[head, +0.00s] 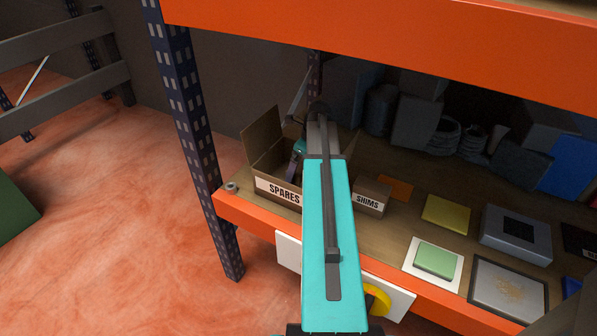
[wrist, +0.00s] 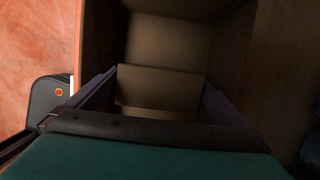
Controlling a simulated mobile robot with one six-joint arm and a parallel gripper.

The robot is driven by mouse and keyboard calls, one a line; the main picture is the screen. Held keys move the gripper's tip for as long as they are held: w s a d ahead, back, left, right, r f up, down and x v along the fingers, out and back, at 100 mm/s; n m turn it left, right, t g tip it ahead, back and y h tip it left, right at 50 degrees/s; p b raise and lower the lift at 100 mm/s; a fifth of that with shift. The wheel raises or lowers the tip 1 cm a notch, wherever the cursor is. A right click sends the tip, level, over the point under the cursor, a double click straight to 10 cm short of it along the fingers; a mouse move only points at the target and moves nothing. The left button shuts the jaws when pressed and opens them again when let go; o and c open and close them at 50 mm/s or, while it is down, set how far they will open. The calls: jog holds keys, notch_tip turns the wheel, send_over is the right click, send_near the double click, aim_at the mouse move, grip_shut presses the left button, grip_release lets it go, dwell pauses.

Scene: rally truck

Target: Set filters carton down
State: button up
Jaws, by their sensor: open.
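The open cardboard SPARES box (head: 278,188) stands at the shelf's left front corner, its flaps raised. My gripper (head: 295,157) is reaching down into it, mostly hidden by the box and my arm. In the wrist view, the two purple fingers of my gripper (wrist: 153,92) are spread apart inside cardboard walls (wrist: 103,35). A brown cardboard block (wrist: 160,88) lies between and below the fingers, probably the filters carton. No label shows on it, and I cannot tell whether a finger touches it.
A small SHIMS box (head: 369,197) stands right of my arm. A yellow pad (head: 446,212), a green block (head: 436,261) on a white square and a grey tray (head: 515,236) lie farther right. A blue upright (head: 190,100) and the orange upper beam (head: 400,40) bound the bay.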

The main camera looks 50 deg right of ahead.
jog(key=shift+b+v, duration=0.5)
jog(key=shift+v, duration=4.1)
